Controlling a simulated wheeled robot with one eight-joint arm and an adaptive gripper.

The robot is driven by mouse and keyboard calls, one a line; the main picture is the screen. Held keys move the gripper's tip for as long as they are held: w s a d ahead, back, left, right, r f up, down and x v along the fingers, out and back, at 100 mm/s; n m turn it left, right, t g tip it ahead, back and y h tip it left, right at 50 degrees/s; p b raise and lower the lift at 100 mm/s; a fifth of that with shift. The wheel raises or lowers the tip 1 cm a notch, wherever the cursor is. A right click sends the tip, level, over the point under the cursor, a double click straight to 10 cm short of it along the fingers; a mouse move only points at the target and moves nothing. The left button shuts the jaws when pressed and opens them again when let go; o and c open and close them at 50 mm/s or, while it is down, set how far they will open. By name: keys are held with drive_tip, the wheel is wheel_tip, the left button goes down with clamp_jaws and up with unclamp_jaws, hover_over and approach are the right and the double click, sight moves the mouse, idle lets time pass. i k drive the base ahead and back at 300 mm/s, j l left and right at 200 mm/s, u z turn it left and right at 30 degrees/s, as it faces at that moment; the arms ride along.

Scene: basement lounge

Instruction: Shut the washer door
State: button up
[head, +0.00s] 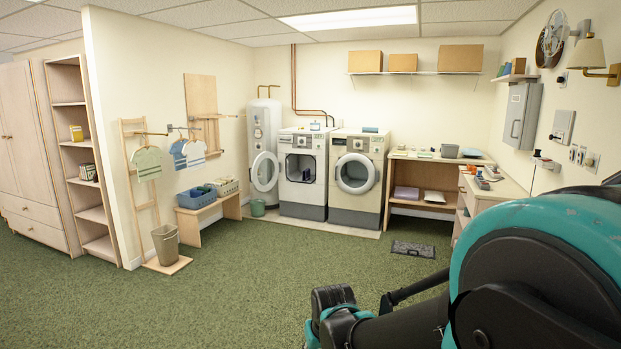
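The washer (302,195) is the left of two white front-loading machines against the back wall. Its round door (265,172) is swung wide open to the left, and the dark drum opening shows. My arm fills the lower right of the head view, with black links and teal joint covers. I cannot make out any gripper fingers. The arm is in the foreground, far from the washer, and does not hide the door.
A second machine (357,205), door shut, stands right of the washer. A bench (208,222) with baskets and a bin (165,245) are at the left. A dark mat (413,249) lies at the right. The green carpet between is clear.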

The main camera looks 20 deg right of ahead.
sight(277, 165)
drive_tip(key=i, duration=7.35)
drive_tip(key=l+z, duration=0.05)
drive_tip(key=l, duration=0.05)
